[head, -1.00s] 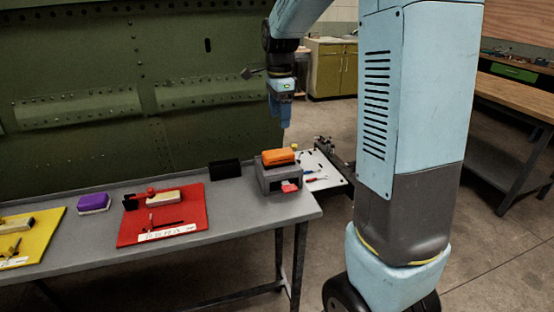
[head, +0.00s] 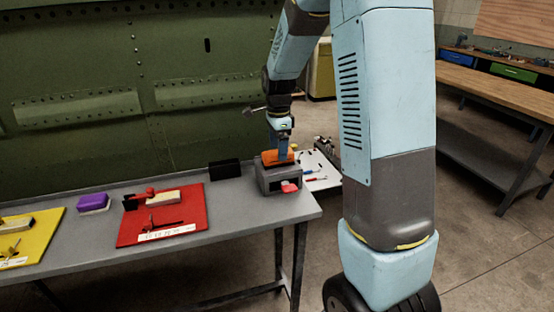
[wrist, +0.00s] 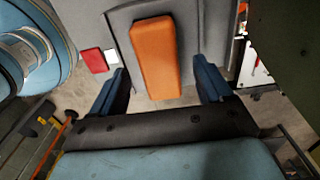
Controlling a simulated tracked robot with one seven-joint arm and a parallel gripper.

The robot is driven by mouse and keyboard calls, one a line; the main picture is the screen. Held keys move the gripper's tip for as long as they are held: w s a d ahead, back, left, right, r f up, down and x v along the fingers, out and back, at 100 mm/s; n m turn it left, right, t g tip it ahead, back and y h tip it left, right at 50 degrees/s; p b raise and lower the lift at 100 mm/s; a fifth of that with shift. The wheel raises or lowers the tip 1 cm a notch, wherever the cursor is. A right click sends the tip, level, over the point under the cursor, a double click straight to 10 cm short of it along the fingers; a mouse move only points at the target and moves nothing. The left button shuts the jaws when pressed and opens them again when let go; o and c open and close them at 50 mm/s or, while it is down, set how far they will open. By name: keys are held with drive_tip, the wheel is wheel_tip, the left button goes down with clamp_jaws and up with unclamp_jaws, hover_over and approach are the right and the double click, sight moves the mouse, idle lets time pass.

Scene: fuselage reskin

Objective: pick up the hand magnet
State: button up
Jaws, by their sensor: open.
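An orange block (head: 268,159), which looks to be the hand magnet, lies on top of a grey stand (head: 270,180) at the right end of the grey table. In the wrist view the orange block (wrist: 154,56) runs lengthwise between the two blue fingers. My gripper (head: 279,150) is open and points down at the block from just above. One finger (wrist: 115,90) is on each side of it in the wrist view, with gaps. I cannot tell whether the fingertips reach below the block's top.
A red piece (head: 290,187) sticks out of the stand's front. A black block (head: 224,169) stands to the left on the grey table (head: 240,205). Further left are a red tray (head: 190,227) with tools, a purple block (head: 93,203) and a yellow tray (head: 40,245). The green fuselage panel (head: 100,70) rises behind.

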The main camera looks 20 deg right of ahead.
drive_tip(key=shift+f, duration=1.5)
drive_tip(key=c, duration=1.3)
drive_tip(key=shift+o, duration=0.2)
drive_tip(key=shift+r, duration=0.15)
drive_tip(key=shift+w+r, duration=0.1)
drive_tip(key=shift+r, duration=0.2)
wheel_tip(320, 180, up, 3)
drive_tip(key=shift+f, duration=0.15)
drive_tip(key=s+d+r, duration=0.1)
drive_tip(key=s+r, duration=0.8)
drive_tip(key=s, duration=0.5)
drive_tip(key=shift+d+r, duration=0.25)
drive_tip(key=shift+d, duration=0.05)
